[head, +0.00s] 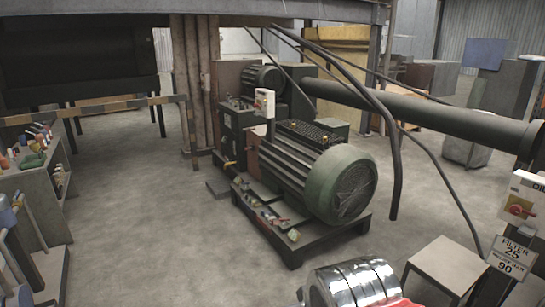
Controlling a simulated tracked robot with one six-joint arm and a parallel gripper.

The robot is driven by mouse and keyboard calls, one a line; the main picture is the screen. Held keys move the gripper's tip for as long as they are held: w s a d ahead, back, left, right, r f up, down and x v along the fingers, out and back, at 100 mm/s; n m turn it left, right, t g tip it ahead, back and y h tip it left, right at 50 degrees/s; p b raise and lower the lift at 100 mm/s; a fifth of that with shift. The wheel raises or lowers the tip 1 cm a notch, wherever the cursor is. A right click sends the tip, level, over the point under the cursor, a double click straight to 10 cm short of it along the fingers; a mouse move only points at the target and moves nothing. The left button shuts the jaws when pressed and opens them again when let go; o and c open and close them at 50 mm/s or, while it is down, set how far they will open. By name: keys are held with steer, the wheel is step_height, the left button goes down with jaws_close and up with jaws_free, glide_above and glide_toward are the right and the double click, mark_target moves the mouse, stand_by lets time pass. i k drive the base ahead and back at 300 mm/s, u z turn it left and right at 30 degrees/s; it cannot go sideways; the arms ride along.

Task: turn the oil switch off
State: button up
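The oil switch (520,208) is a pale box at the right edge of the head view, with a red rotary knob on a yellow plate. A partly cut-off label reading "OIL" is on its upper part. The knob's exact setting is too small to tell. My gripper is not recognisable in this view, so its place relative to the switch does not show.
A green motor (330,175) on a dark skid fills the middle. A dark pipe (425,110) runs behind. Floor left of the motor is clear.

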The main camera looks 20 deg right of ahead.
mark_target(515, 209)
steer(key=z, duration=0.35)
steer(key=i, duration=0.55)
steer(key=z, duration=0.75)
steer(key=i, duration=0.4)
steer(key=z, duration=0.25)
